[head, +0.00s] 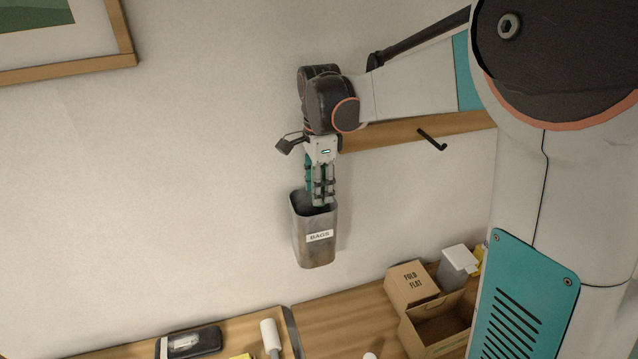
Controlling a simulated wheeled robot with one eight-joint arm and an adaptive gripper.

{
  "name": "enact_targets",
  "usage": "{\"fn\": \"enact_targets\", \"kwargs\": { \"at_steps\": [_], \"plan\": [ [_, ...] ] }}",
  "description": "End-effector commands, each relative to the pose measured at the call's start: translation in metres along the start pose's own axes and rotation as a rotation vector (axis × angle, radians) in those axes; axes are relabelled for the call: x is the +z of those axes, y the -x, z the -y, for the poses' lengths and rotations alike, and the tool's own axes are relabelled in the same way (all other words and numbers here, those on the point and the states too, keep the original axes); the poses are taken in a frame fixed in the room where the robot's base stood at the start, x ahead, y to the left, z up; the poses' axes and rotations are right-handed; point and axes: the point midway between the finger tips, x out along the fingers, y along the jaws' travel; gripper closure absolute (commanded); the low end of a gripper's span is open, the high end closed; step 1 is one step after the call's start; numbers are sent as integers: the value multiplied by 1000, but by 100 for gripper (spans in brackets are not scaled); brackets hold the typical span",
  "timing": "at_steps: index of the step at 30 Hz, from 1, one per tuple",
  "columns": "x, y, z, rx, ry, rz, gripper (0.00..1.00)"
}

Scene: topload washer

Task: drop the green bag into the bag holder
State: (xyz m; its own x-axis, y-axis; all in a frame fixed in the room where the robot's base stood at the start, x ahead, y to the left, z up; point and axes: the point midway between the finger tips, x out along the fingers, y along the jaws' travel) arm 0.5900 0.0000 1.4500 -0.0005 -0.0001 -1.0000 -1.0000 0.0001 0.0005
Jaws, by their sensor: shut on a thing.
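The bag holder (314,248) is a grey metal bin with a white "BAGS" label, at the wall in the middle of the head view. Its top is open. My gripper (320,203) points down at the bin's mouth, with its fingertips at or just inside the rim. It is shut on the green bag (309,176), of which only a narrow teal-green strip shows beside and between the fingers. The rest of the bag is hidden by the fingers and perhaps the bin's front wall.
A wooden rail (395,133) with a black hook (432,140) runs along the wall behind my arm. Below right stand a "FOLD FLAT" carton (411,284), an open brown box (437,321) and a white-lidded grey container (455,268). A black case (190,343) lies lower left.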

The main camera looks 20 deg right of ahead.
Motion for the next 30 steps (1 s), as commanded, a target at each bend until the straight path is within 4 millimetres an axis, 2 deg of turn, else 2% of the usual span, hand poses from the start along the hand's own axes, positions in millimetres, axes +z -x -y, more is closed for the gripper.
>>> {"fn": "enact_targets", "kwargs": {
  "at_steps": [3, 4, 7, 16, 20, 23, 30],
  "plan": [
    [0, 1, 0, 0, 0, 0, 80],
    [0, 1, 0, 0, 0, 0, 62],
    [0, 1, 0, 0, 0, 0, 41],
    [0, 1, 0, 0, 0, 0, 41],
    [0, 7, 0, 0, 0, 0, 41],
    [0, 20, 0, 0, 0, 0, 41],
    [0, 68, 0, 0, 0, 0, 41]
  ]
}}
